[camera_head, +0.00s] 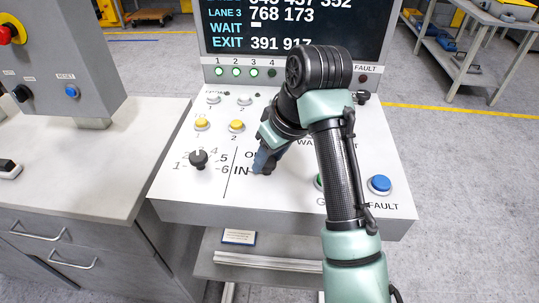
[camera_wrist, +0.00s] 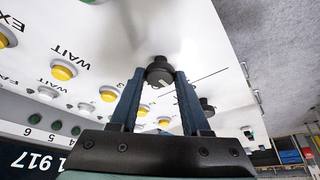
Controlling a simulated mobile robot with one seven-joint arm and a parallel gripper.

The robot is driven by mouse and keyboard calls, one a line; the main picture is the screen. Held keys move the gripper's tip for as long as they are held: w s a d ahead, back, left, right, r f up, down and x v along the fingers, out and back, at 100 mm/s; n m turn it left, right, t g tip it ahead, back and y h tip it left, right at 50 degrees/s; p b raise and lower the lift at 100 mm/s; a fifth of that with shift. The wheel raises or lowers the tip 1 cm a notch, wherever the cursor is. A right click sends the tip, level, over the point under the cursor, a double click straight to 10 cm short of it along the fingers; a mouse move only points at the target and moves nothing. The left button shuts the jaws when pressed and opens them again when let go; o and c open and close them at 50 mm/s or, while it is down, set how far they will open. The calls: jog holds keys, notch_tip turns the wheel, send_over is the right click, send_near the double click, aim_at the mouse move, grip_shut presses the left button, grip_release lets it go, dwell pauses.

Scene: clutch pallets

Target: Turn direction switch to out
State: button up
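The direction switch is a small black knob beside the OUT and IN lettering on the white sloping panel. In the wrist view the knob (camera_wrist: 160,70) sits between my gripper's blue fingertips, with a narrow gap seeming to show on each side. A pale mark shows on it; which label it points to I cannot tell. In the head view my gripper (camera_head: 266,162) reaches down over the lettering and hides most of the knob and part of the word OUT. IN is readable just to the left. My gripper (camera_wrist: 160,78) looks open around the knob, without a clear grip.
A numbered black rotary knob (camera_head: 198,158) stands left of the fingers. Yellow buttons (camera_head: 236,126) are behind, and a blue FAULT button (camera_head: 380,184) is at the right. A display (camera_head: 300,25) rises behind the panel. A grey control box (camera_head: 60,60) stands at the left.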

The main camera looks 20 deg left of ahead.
grip_shut()
jog(key=shift+r+p, duration=0.1)
jog(key=shift+p, duration=0.25)
jog(key=shift+s+a+r+m+t+p, duration=0.1)
jog(key=shift+r+m+t+p, duration=0.15)
jog(key=shift+m+p, duration=0.85)
jog(key=m+p, duration=0.2)
jog(key=m+t+h+p, duration=0.1)
jog(key=m+p, duration=0.1)
jog(key=p, duration=0.1)
jog(key=shift+s+a+h+p, duration=0.1)
jog(key=shift+a+h+p, duration=0.05)
jog(key=shift+h+p, duration=0.2)
jog(key=m+h+p, duration=0.1)
jog(key=m+p, duration=0.2)
jog(key=shift+a+f+t+p, duration=0.1)
jog(key=shift+t+p, duration=0.15)
jog(key=shift+p, duration=0.15)
jog(key=shift+f+m+h+p, duration=0.1)
jog(key=shift+m+h+p, duration=0.35)
jog(key=shift+m+p, duration=0.7)
jog(key=shift+f+m, duration=0.1)
jog(key=shift+m, duration=0.25)
